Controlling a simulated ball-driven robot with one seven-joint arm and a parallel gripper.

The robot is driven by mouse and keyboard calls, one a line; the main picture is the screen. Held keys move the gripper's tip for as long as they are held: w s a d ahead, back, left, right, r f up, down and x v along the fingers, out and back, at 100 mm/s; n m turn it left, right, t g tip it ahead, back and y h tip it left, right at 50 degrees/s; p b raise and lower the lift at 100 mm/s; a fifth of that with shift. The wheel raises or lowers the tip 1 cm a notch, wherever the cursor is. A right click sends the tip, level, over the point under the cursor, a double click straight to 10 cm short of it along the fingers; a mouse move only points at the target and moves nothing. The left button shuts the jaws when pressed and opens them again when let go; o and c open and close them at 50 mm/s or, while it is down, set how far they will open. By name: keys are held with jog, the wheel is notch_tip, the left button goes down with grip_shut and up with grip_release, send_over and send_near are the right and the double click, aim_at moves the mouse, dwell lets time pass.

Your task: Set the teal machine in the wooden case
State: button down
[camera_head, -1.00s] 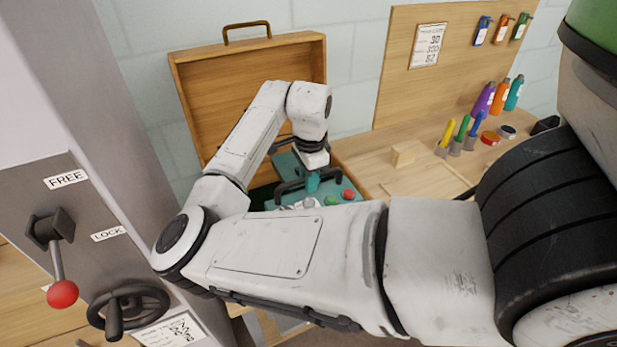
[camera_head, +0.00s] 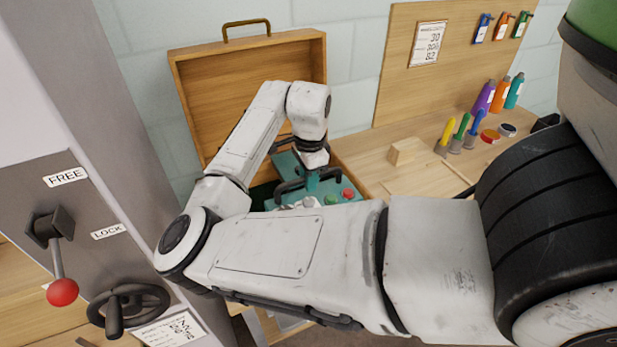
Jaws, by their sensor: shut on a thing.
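The teal machine (camera_head: 340,190) shows in the middle of the head view, with a red and a green button on its top and a dark handle. My gripper (camera_head: 311,180) is above it, shut on the machine at its handle area. The wooden case (camera_head: 253,90) stands open behind, its lid upright against the wall. The machine is at the case's lower part, over its dark green interior. My own arm hides the machine's front and most of the case's base, so I cannot tell whether it rests on the bottom.
At left a grey column carries a red-knobbed lever (camera_head: 60,290) and a black handwheel (camera_head: 127,308).

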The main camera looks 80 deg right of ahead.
jog(key=c, duration=0.9)
grip_release()
jog(key=shift+f, duration=0.15)
notch_tip(320, 180, up, 11)
jog(key=shift+a, duration=0.15)
jog(key=shift+s, duration=0.2)
